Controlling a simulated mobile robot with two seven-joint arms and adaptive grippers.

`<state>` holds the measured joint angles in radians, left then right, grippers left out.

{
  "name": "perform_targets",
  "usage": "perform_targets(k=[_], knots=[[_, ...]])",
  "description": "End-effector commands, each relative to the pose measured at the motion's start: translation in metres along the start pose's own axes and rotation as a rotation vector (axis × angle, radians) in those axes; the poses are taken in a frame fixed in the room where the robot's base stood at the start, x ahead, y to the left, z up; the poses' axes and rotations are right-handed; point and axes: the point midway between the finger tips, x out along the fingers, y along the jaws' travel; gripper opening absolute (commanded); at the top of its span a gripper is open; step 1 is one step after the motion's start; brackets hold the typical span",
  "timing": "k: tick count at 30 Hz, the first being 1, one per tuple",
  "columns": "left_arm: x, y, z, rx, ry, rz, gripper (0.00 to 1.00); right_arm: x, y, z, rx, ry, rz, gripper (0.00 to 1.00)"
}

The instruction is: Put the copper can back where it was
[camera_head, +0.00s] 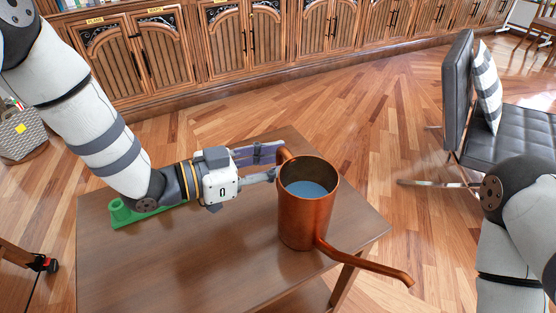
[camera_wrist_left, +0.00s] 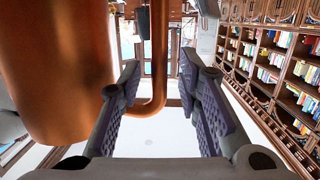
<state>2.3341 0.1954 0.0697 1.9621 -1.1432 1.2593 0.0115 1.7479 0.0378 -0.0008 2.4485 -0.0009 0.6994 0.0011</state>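The copper can (camera_head: 303,225) stands upright on the brown table (camera_head: 190,265), near its right edge. Its top is open, with a blue-grey surface inside, and its long spout (camera_head: 365,263) reaches out past the table edge at the lower right. My left gripper (camera_head: 277,163) is at the can's left side, by its handle. In the left wrist view its two fingers are apart, and the copper handle (camera_wrist_left: 160,60) shows between them with gaps at the sides. The can's body (camera_wrist_left: 55,65) fills the left of that view. My right gripper is out of view; only part of my right arm shows.
A green object (camera_head: 125,212) with a raised round end lies on the table's left, partly behind my left arm. A black chair (camera_head: 525,125) with a striped pillow (camera_head: 486,85) stands at the right. Wooden cabinets (camera_head: 225,40) line the back. The table's front is clear.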

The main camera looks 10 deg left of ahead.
Motion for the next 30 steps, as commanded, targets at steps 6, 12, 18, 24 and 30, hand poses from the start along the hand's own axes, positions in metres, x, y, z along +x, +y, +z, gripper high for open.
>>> perform_targets(k=[6, 12, 18, 24, 30], knots=[[-0.059, -0.001, -0.003, 0.0, 0.003, -0.005, 0.31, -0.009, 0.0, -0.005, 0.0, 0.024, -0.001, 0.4], [-0.101, 0.0, -0.002, 0.0, 0.001, -0.002, 0.31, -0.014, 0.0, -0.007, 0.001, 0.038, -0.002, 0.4], [-0.114, 0.001, 0.0, -0.002, 0.001, 0.0, 0.31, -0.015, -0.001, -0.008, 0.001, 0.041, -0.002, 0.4], [-0.114, 0.001, 0.0, -0.002, 0.0, 0.001, 0.31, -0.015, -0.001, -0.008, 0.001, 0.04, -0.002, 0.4], [-0.114, 0.001, 0.0, -0.002, 0.0, 0.001, 0.31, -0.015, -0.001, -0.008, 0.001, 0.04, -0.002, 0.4]])
